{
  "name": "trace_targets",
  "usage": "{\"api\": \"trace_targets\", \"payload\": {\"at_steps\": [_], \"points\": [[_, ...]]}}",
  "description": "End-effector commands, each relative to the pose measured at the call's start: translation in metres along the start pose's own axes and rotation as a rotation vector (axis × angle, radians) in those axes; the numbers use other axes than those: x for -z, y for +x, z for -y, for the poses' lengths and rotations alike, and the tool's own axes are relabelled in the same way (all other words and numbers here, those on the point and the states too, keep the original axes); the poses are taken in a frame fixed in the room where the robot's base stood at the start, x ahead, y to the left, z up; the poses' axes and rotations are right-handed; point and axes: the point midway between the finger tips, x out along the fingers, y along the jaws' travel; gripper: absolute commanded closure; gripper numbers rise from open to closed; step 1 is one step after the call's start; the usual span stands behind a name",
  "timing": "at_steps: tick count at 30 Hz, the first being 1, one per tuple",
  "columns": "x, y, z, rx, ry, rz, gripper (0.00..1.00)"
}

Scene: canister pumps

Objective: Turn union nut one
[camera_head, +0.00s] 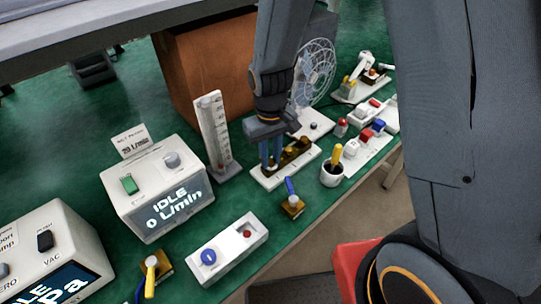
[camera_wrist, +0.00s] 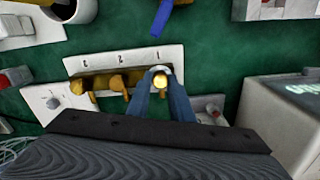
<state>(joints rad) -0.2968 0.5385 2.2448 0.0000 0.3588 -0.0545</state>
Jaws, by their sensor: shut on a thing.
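A white plate (camera_head: 265,182) carries a row of brass fittings, seen in the head view near the table's middle. In the wrist view the plate (camera_wrist: 125,56) has dark numerals along its edge, and the fingers are at the end by the mark that looks like 1. My gripper (camera_head: 271,163) points down onto that end. The fingers hide most of the nut. Two brass fittings (camera_wrist: 104,82) stand beside it, clear of the fingers.
A scaled white gauge (camera_head: 216,138) stands close left of my gripper. A fan (camera_head: 315,70) stands behind. A blue-handled valve (camera_head: 291,198) and a white cup (camera_head: 332,174) with a yellow handle are near the front edge.

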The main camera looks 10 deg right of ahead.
Motion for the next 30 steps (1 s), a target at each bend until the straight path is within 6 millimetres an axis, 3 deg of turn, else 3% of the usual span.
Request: {"api": "trace_targets", "payload": {"at_steps": [5, 6, 9, 20, 30], "points": [[0.001, -0.001, 0.000, 0.000, -0.001, -0.001, 1.00], [0.001, -0.001, 0.000, 0.000, -0.001, -0.001, 0.78], [0.000, -0.001, 0.000, 0.000, -0.001, -0.001, 0.62], [0.001, -0.003, 0.000, 0.000, -0.002, -0.002, 0.61], [0.002, -0.044, 0.000, 0.000, -0.002, -0.006, 0.61]]}}
